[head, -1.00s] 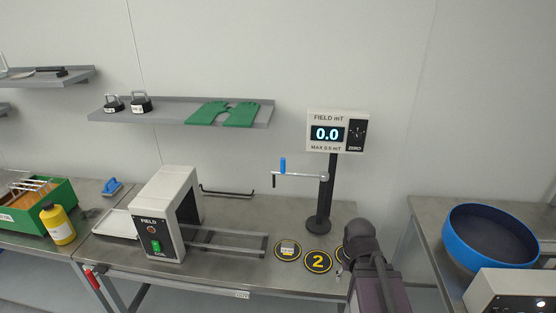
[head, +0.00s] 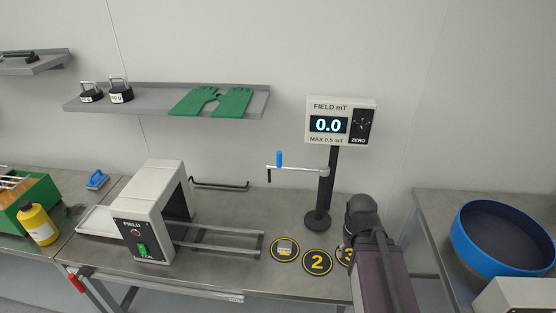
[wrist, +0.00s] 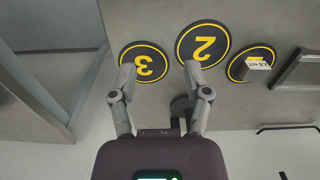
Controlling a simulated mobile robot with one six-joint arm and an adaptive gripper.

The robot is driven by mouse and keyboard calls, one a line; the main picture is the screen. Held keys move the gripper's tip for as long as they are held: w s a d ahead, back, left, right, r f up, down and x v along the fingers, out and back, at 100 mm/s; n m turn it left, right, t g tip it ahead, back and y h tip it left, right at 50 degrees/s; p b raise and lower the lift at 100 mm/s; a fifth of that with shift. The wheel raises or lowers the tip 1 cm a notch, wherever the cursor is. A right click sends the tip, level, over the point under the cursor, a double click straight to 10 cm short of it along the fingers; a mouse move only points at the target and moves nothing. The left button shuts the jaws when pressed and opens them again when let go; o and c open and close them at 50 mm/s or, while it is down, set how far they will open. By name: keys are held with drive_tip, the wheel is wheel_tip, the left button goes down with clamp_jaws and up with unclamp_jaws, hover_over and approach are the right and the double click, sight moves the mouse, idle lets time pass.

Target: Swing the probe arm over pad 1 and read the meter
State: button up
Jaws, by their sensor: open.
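The meter (head: 341,122) on its black post reads 0.0, with "MAX 0.5 mT" below. The probe arm (head: 300,169) points left from the post, with a blue handle (head: 279,158) near its outer end. Its tip seems to hang behind and left of pad 1 (head: 285,256), which carries a small pale labelled block (head: 285,246). The pad and block also show at right in the wrist view (wrist: 236,72) (wrist: 259,62). Pad 2 (head: 317,262) is bare. Pad 3 (wrist: 144,62) is partly behind my arm in the head view. My gripper (wrist: 158,78) is open and empty, above the pads' area.
A grey FIELD box (head: 150,215) with metal rails (head: 225,238) stands on the bench left of the pads. A blue-rimmed round basin (head: 470,250) is on the right bench. A shelf (head: 150,106) above holds green gloves (head: 212,101) and weights. A yellow bottle (head: 38,224) stands at far left.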

drive_tip(key=shift+d, duration=0.2)
wheel_tip(320, 180, up, 27)
drive_tip(key=n+p, duration=0.6)
drive_tip(key=p, duration=2.1)
hover_over(279, 166)
drive_tip(key=w, duration=0.1)
drive_tip(key=shift+r, duration=0.1)
wheel_tip(279, 166, down, 14)
drive_tip(key=b, duration=1.3)
drive_tip(key=shift+r+b, duration=0.1)
drive_tip(key=shift+b, duration=0.2)
